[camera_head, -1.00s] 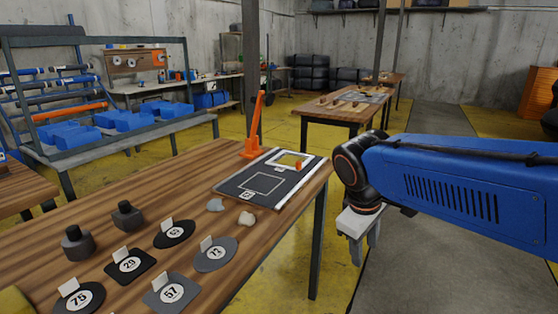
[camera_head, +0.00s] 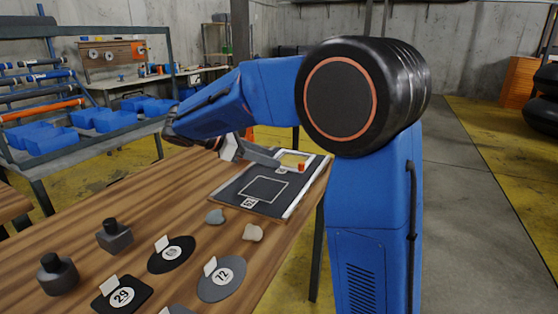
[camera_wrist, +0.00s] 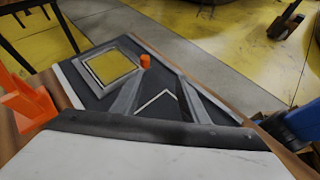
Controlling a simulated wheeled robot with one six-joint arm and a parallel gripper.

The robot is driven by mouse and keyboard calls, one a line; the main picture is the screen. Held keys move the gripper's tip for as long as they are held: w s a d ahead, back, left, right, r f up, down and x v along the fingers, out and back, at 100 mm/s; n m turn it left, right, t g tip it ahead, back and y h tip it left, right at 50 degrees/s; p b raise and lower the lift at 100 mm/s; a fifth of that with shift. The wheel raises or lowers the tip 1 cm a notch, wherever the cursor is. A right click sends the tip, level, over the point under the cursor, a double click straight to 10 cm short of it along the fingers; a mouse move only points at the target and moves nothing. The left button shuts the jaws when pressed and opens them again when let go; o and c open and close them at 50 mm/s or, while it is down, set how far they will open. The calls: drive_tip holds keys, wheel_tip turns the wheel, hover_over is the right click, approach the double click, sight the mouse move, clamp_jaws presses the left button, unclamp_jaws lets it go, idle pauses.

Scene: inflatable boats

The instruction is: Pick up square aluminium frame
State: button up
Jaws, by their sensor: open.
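The square aluminium frame (camera_head: 296,153) is a pale border around a yellow area, near the far end of the dark board (camera_head: 236,194). It is partly hidden behind my gripper in the head view. In the wrist view the frame (camera_wrist: 121,83) lies to the upper left, beyond the left finger. An orange peg (camera_wrist: 145,61) stands beside its right corner. My gripper (camera_head: 262,154) is above the board, tilted. In the wrist view its two fingers (camera_wrist: 160,80) are spread with nothing between them, apart from the frame. A thin square outline on the board shows between and behind the fingers.
An orange upright (camera_wrist: 30,100) stands left of the board, close to my gripper. Two stones (camera_head: 252,232), numbered plates (camera_head: 221,278) and dark weights (camera_head: 114,236) sit on the near part of the wooden table (camera_head: 185,200). Floor is open to the right.

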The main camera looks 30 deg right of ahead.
sight(301, 163)
drive_tip(key=shift+n+h, duration=0.5)
drive_tip(key=shift+h, duration=0.1)
drive_tip(key=w, duration=0.1)
drive_tip(key=w+a, duration=0.2)
drive_tip(key=shift+w+a+r, duration=0.25)
drive_tip(key=shift+w, duration=0.15)
drive_tip(key=x, duration=1.7)
drive_tip(key=shift+f, duration=0.15)
drive_tip(key=shift+w, duration=0.1)
drive_tip(key=shift+c, duration=0.6)
clamp_jaws()
